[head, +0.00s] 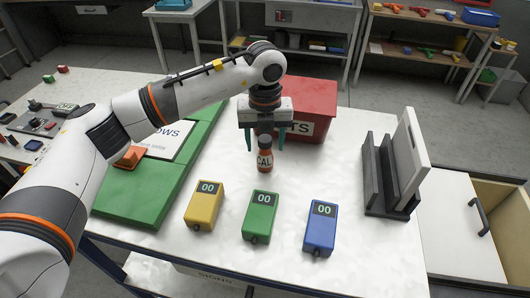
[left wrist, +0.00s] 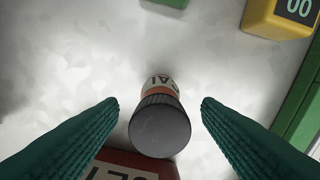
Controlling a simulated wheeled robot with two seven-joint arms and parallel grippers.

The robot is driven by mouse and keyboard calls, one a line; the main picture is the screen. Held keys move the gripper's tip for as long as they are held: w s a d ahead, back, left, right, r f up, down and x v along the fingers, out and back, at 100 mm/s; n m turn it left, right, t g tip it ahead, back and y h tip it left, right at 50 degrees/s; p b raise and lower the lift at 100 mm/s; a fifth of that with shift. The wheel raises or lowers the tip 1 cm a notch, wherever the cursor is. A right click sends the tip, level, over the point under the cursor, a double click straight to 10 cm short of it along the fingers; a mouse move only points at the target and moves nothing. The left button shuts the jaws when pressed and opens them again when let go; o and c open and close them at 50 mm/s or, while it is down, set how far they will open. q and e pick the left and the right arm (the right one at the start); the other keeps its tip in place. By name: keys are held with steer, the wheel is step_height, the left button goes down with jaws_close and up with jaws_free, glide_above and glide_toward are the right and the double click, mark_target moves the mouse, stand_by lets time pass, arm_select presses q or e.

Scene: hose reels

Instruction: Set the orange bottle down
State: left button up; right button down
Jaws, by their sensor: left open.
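The orange bottle (head: 265,160), with a white label reading "CAL" and a dark cap, stands upright on the white table (head: 330,160). In the left wrist view its round grey cap (left wrist: 160,126) sits between my fingers, with its label beyond. My left gripper (head: 264,143) is open above and around the bottle's top, its teal fingers to either side. In the left wrist view there is a gap between each finger and the cap. My right gripper is not in view.
A red box (head: 312,98) stands close behind the bottle. Yellow (head: 204,206), green (head: 260,217) and blue (head: 320,228) counters stand in front. A green board (head: 140,197) lies left; a dark rack (head: 377,178) holding a grey panel stands right.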

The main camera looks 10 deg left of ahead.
arm_select(q)
step_height(320, 180, up, 7)
steer(key=shift+f+b, duration=0.2)
steer(key=shift+b, duration=0.65)
steer(key=shift+r, duration=0.8)
